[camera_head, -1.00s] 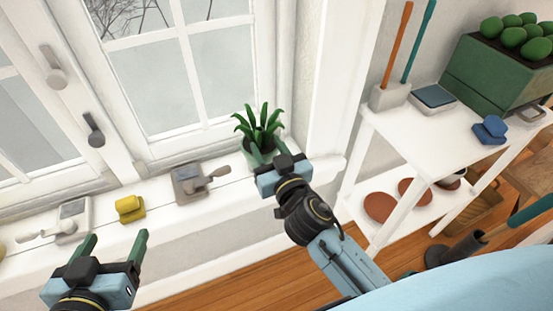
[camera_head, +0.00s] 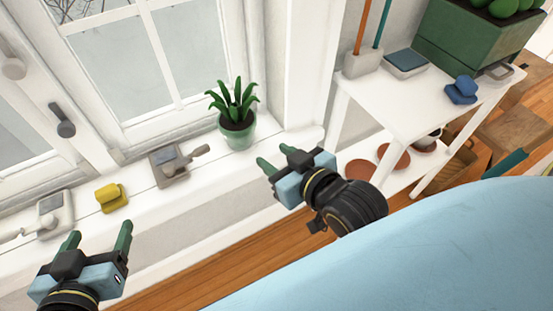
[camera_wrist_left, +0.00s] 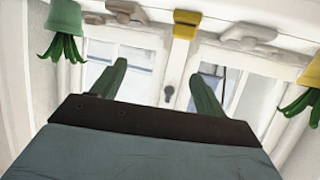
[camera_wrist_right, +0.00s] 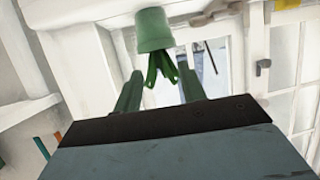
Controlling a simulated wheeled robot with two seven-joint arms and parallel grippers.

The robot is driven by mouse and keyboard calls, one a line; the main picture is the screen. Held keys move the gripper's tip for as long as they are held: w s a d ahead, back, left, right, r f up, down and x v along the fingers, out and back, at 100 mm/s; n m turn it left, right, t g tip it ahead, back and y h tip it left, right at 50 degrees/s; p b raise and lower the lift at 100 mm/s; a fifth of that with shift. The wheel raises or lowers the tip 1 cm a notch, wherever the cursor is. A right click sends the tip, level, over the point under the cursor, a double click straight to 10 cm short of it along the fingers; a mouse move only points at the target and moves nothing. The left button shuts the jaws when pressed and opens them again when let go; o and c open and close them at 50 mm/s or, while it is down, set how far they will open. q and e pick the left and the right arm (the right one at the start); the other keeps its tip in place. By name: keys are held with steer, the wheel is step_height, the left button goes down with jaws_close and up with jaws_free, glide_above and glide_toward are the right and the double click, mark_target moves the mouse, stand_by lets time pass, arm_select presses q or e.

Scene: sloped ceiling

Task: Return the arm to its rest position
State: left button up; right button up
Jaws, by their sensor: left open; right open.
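My right gripper (camera_head: 275,166) is open and empty, in front of the window sill and apart from it, to the lower right of a potted plant. The plant in its pale green pot (camera_head: 238,132) stands upright on the sill. The pot also shows in the right wrist view (camera_wrist_right: 153,30), upside down, beyond the open fingers. My left gripper (camera_head: 98,240) is open and empty at the lower left, in front of the sill. In the left wrist view its green fingers (camera_wrist_left: 160,85) are apart with nothing between them.
A white shelf table (camera_head: 420,95) stands at the right with a green planter (camera_head: 470,45) and a blue item (camera_head: 461,90). Wooden floor (camera_head: 260,255) shows below.

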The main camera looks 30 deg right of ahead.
steer(key=shift+s+a+r+n+g+y, duration=0.1)
steer(key=shift+s+a+n+g+y, duration=0.25)
steer(key=shift+s, duration=0.15)
